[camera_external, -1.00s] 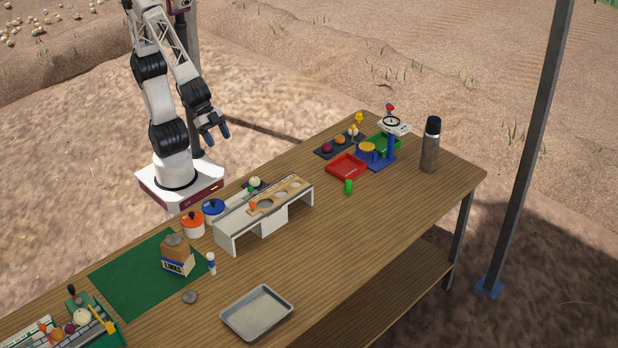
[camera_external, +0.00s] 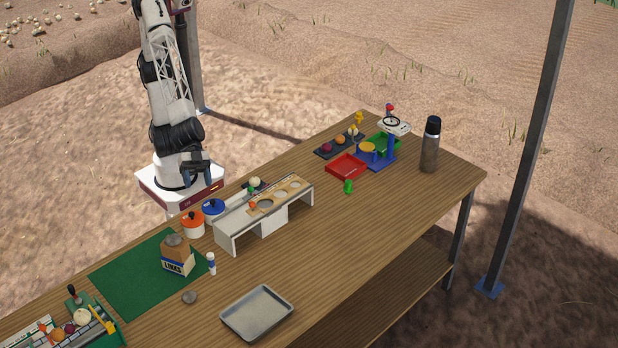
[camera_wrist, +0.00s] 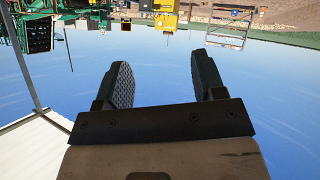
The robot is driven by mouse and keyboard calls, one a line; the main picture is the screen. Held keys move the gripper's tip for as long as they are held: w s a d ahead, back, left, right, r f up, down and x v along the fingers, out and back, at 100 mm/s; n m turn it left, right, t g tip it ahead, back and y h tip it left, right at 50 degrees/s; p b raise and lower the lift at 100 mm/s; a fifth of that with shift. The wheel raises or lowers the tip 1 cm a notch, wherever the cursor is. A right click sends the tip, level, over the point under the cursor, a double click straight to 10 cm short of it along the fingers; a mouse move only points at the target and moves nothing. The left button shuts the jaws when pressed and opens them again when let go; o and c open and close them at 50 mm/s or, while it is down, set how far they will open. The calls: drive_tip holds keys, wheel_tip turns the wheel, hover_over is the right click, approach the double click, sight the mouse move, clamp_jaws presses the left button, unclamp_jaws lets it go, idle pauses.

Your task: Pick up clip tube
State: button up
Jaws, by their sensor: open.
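A small upright white tube with a blue band (camera_external: 211,263) stands at the right edge of the green mat; it looks like the clip tube, though it is too small to be sure. A short green cylinder (camera_external: 348,187) stands farther right by the red tray. My gripper (camera_external: 198,180) is by my base, behind the table's back edge and well away from both. In the wrist view, my gripper (camera_wrist: 160,64) has its two dark fingers apart with nothing between them. The wrist view shows sky and upside-down machinery, no tube.
A paper bag (camera_external: 177,258) stands beside the white tube, with a grey stone (camera_external: 189,297) in front. Orange (camera_external: 192,224) and blue (camera_external: 213,210) lidded pots and a white raised stand (camera_external: 239,235) lie behind. A metal tray (camera_external: 230,321) sits at the front. The table's right front is clear.

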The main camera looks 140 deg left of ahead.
approach(210, 253)
drive_tip(key=x, duration=0.5)
drive_tip(key=shift+a, duration=0.1)
drive_tip(key=shift+x, duration=1.25)
drive_tip(key=shift+w, duration=0.1)
drive_tip(key=shift+x, duration=2.5)
drive_tip(key=shift+f, duration=0.1)
drive_tip(key=shift+c, duration=0.4)
drive_tip(key=c, duration=1)
